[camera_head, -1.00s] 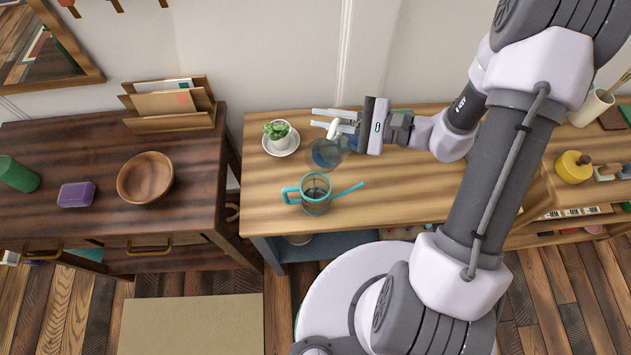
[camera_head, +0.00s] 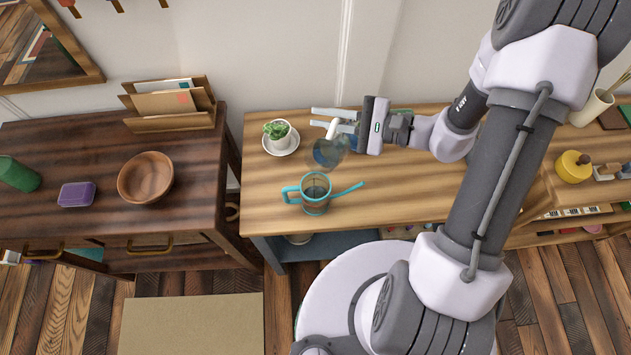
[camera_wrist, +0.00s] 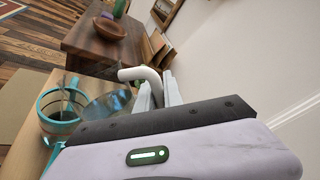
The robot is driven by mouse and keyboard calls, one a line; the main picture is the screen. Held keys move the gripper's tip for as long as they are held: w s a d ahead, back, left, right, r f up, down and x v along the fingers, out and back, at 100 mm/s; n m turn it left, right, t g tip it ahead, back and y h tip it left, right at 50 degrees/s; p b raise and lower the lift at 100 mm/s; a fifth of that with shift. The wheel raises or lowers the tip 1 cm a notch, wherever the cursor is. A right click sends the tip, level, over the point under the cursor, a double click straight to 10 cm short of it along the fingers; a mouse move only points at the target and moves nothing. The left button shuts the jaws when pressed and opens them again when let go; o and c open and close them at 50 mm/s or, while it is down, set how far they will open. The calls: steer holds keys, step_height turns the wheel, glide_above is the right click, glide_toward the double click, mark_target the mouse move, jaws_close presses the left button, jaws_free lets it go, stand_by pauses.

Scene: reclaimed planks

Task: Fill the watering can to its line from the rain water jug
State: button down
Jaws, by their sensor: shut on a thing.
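The watering can (camera_head: 316,205) is clear with teal trim and stands upright on the wooden bench, its handle to the left and its spout to the right. Some liquid shows low inside it. My gripper (camera_head: 335,121) is shut on the white handle of the rain water jug (camera_head: 327,153), a clear vessel with blue water in it. The jug is tilted, just behind and above the can. In the wrist view the white handle (camera_wrist: 141,76) sits between the fingers, and the can (camera_wrist: 62,108) shows at the left. The fill line cannot be made out.
A potted plant on a white saucer (camera_head: 281,149) stands left of the jug. A dark side table (camera_head: 90,190) holds a wooden bowl (camera_head: 146,177), a purple box (camera_head: 77,194) and a letter rack.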

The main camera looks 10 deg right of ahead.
steer(key=shift+s+a+n+b, duration=0.15)
steer(key=shift+s+n+b, duration=0.1)
steer(key=shift+n+b, duration=0.65)
stand_by(2.9)
steer(key=shift+s+a+r+h+b, duration=0.2)
steer(key=shift+r+h+b, duration=0.15)
steer(key=shift+b, duration=0.15)
stand_by(2.1)
steer(key=shift+w+d+m+p, duration=0.2)
steer(key=shift+m+p, duration=0.2)
steer(key=shift+p, duration=0.6)
steer(key=shift+w+d+f+m+y+p, duration=0.3)
steer(key=shift+w+f+m+y+p, duration=0.3)
steer(key=shift+m, duration=0.3)
steer(key=shift+w+d+f+b, duration=0.1)
steer(key=shift+f+b, duration=0.15)
steer(key=shift+b, duration=0.1)
steer(key=shift+f+m, duration=0.2)
steer(key=shift+m, duration=0.1)
steer(key=w+d+f+m+y, duration=0.1)
steer(key=w+d+f+m, duration=0.1)
steer(key=m, duration=0.5)
steer(key=shift+w+d+f, duration=0.25)
steer(key=shift+w+d, duration=0.3)
steer(key=shift+w, duration=0.85)
